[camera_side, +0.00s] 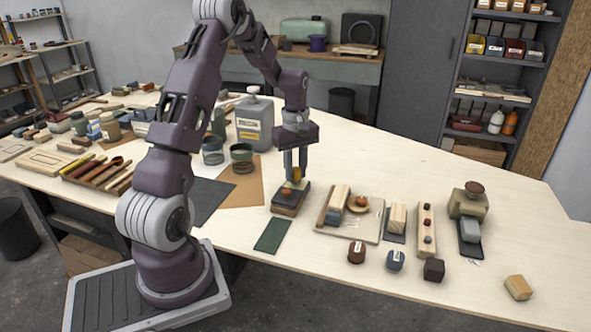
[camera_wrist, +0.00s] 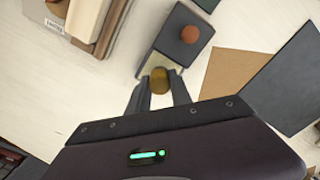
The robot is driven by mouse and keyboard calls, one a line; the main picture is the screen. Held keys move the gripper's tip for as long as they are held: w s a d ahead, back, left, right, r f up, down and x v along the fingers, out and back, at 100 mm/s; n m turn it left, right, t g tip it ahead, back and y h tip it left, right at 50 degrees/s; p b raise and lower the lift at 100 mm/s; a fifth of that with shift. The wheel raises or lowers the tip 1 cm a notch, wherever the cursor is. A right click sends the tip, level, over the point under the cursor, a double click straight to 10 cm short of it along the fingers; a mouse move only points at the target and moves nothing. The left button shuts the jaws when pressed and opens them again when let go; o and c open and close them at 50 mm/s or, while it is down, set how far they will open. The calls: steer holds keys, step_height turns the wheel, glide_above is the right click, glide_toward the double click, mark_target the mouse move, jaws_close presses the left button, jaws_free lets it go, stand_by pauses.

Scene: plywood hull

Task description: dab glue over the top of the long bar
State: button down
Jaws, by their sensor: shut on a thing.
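My gripper (camera_side: 295,168) points down and is shut on a small amber, rounded piece (camera_side: 297,174), which also shows between the fingers in the wrist view (camera_wrist: 160,80). The piece is over or at the near end of a dark block (camera_side: 287,208) with a reddish-brown knob (camera_wrist: 190,34); a pale patch (camera_wrist: 153,66) on that block lies close to the piece. I cannot tell whether they touch. A long pale wooden bar (camera_side: 426,245) with several dark knobs on top stands to the right. Another wooden bar (camera_side: 339,198) lies on a pale board. Which is the task's long bar is unclear. No glue is identifiable.
A dark green mat (camera_side: 273,236) lies in front of the block. Grey cans and a canister (camera_side: 254,123) stand behind left.

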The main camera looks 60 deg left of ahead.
mark_target(296, 169)
steer(key=shift+f, duration=0.55)
stand_by(1.0)
steer(key=shift+r, duration=3.55)
